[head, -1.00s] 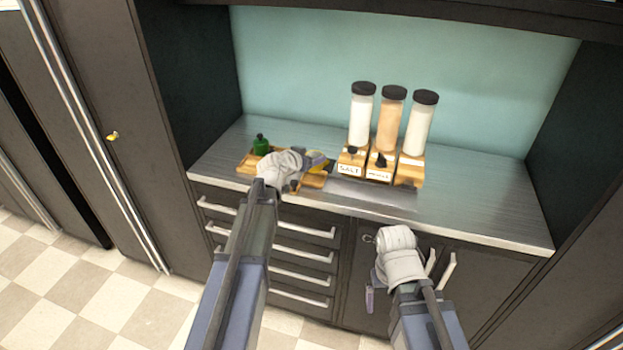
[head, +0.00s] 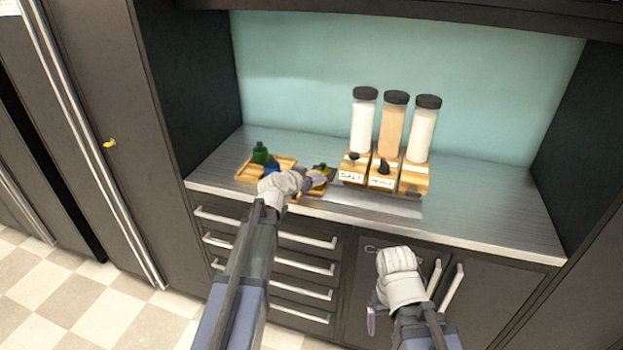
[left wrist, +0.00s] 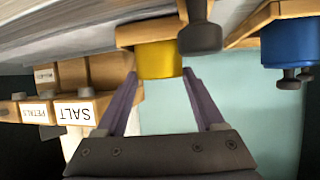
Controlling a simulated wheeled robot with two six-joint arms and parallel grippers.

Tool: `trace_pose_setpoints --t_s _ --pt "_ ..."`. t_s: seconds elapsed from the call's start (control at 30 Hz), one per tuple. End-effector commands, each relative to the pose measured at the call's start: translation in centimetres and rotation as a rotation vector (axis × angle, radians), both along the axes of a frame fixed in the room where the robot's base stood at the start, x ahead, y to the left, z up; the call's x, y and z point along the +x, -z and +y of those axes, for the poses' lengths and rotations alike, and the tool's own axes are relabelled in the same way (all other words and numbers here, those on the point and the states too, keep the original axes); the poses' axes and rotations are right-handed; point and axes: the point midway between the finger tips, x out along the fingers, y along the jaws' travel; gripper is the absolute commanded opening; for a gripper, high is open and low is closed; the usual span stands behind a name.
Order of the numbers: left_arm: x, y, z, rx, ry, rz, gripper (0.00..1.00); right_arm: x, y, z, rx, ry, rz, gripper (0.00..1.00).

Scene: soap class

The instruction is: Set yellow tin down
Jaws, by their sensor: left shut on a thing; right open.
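The yellow tin (head: 321,172) is partly hidden by my left gripper in the head view. My left gripper (head: 316,181) is shut on it at the right end of the wooden tray (head: 247,176). The left wrist view is upside down and shows the yellow tin (left wrist: 159,60) between the two purple fingers, its base against or very close to a piece of wood; I cannot tell if it touches. My right gripper (head: 372,318) is open and empty in front of the cabinet doors, below the counter edge.
A green bottle (head: 260,154) and a blue tin (head: 272,167) stand on the tray. A dark grey knobbed object (left wrist: 200,35) is close to the yellow tin. Three tall dispensers (head: 391,128) on labelled wooden stands are to the right. The counter's right side is clear.

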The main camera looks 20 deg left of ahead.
Motion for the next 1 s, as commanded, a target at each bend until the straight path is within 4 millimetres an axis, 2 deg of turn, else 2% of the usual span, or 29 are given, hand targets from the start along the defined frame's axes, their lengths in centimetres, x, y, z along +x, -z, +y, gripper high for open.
trace_pose_setpoints --t_s 0.07,0.1,0.33,0.67,1.0 --pt "0.0 0.4 0.0 0.0 0.0 -0.001 0.01 0.0 0.4 0.0 0.0 0.0 0.0 0.92" --pt "0.0 0.3 0.0 0.0 0.0 0.0 0.74 0.0 0.3 0.0 0.0 0.0 0.0 0.92" --pt "0.0 0.2 0.0 0.0 0.0 0.0 1.0 0.0 0.2 0.0 0.0 0.0 0.0 0.92" --pt "0.0 -0.3 0.0 0.0 0.0 0.0 1.0 0.0 -0.3 0.0 0.0 0.0 0.0 0.92" --pt "-6.1 -3.3 1.3 -0.001 -0.003 0.0 1.0 0.0 -3.3 0.0 0.0 0.0 0.0 0.92"
